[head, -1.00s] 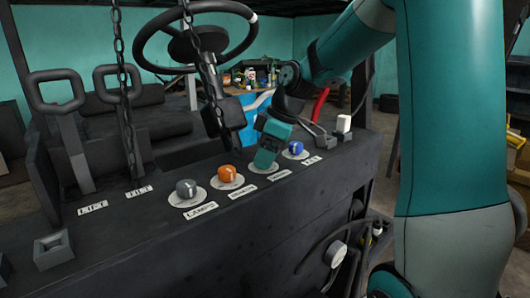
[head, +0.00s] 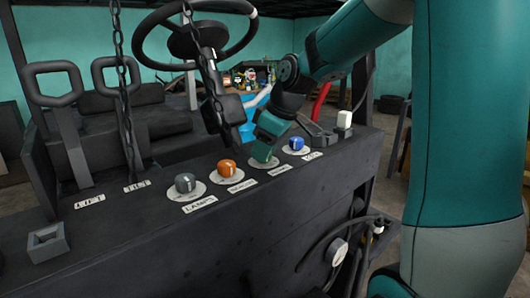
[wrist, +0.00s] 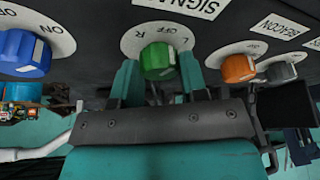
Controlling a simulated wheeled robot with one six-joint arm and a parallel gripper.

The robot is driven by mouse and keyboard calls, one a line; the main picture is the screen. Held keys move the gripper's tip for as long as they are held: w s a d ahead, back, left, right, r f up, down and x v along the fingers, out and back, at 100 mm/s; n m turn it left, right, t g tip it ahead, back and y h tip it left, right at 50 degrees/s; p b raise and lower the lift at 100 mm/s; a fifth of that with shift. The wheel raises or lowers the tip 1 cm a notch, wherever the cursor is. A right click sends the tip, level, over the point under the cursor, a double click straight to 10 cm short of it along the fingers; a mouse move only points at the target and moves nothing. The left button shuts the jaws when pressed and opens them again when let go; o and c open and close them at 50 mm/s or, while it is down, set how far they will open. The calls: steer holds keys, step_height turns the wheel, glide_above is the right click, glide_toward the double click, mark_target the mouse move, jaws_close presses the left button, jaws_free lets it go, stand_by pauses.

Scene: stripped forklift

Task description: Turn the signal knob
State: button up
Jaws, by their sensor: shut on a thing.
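The signal knob (wrist: 157,61) is green with a white mark on its right side, on a round white dial plate (wrist: 130,42) lettered R, OFF and L. The mark lies on the side of the L. A SIGNAL label (wrist: 183,5) sits above it in the wrist view. My gripper (wrist: 158,80) has one teal finger on each side of the knob and is shut on it. In the head view my gripper (head: 266,150) comes down on the console between the orange and blue knobs, and it hides most of the green knob.
A blue knob (head: 296,144) sits right of my gripper. An orange knob (head: 227,167) and a grey knob (head: 185,183) sit left. A white-capped lever (head: 344,120) stands at the console's right end. The steering wheel (head: 195,30) and a hanging chain (head: 122,80) are behind and left.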

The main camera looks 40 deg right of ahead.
steer(key=m+h, duration=0.1)
steer(key=m, duration=0.1)
steer(key=m+h+b, duration=0.1)
steer(key=m, duration=0.2)
steer(key=shift+a+t+b, duration=0.1)
steer(key=shift+t+b, duration=0.2)
steer(key=shift+t, duration=0.1)
steer(key=shift+m, duration=0.3)
steer(key=o, duration=0.9)
steer(key=shift+o, duration=0.2)
steer(key=b+v, duration=0.1)
steer(key=v, duration=1.6)
steer(key=shift+r, duration=0.3)
steer(key=shift+s+a, duration=0.1)
